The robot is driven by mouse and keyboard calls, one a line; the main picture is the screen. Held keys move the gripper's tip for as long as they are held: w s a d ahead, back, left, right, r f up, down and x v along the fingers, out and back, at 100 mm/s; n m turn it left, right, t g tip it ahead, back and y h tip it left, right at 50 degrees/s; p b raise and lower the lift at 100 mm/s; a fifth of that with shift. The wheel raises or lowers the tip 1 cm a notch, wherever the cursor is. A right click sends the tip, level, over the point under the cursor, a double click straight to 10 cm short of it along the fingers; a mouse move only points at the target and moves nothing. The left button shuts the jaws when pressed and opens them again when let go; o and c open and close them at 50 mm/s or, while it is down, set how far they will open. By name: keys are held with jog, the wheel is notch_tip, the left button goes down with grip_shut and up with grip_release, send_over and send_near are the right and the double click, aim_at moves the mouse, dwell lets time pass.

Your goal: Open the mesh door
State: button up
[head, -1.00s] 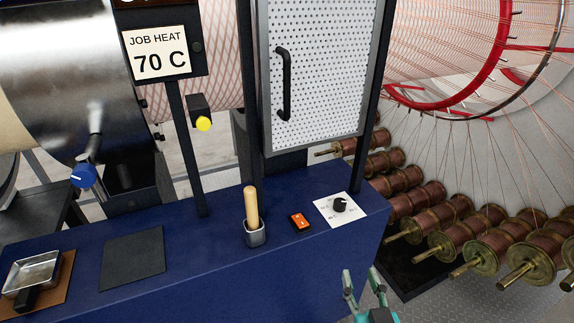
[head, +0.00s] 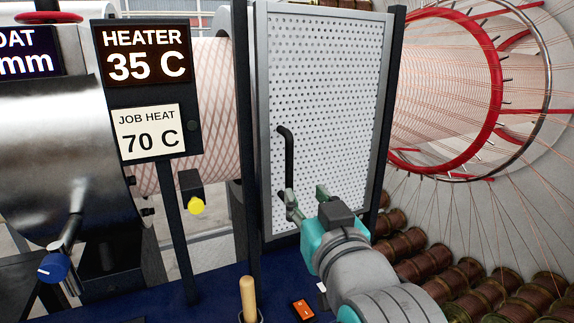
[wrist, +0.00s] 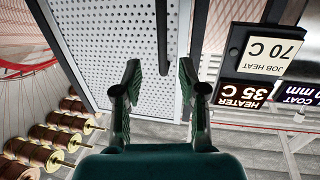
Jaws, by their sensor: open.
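The mesh door (head: 330,110) is a white perforated panel in a grey frame, standing shut between dark posts in the head view. Its black bar handle (head: 288,160) runs upright on the left side of the panel. My gripper (head: 305,193) is open in front of the door, near the handle's lower end. In the wrist view, the handle (wrist: 162,35) comes down between and beyond the two spread fingers (wrist: 160,80), nearer the right one. The door (wrist: 115,50) fills the upper middle there. I cannot tell whether a finger touches the handle.
A blue bench top (head: 200,300) lies below, with a wooden-handled tool (head: 248,298) and an orange switch (head: 303,310). The heater display (head: 145,54) and job heat card (head: 149,132) stand left. Copper spools (head: 410,243) and the red-ringed carousel (head: 497,90) are right.

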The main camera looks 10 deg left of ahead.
aim_at(290, 169)
jog(key=x, duration=0.7)
jog(key=r+x, duration=0.1)
jog(key=x, duration=0.3)
jog(key=shift+s+a, duration=0.1)
jog(key=shift+a, duration=0.05)
grip_shut()
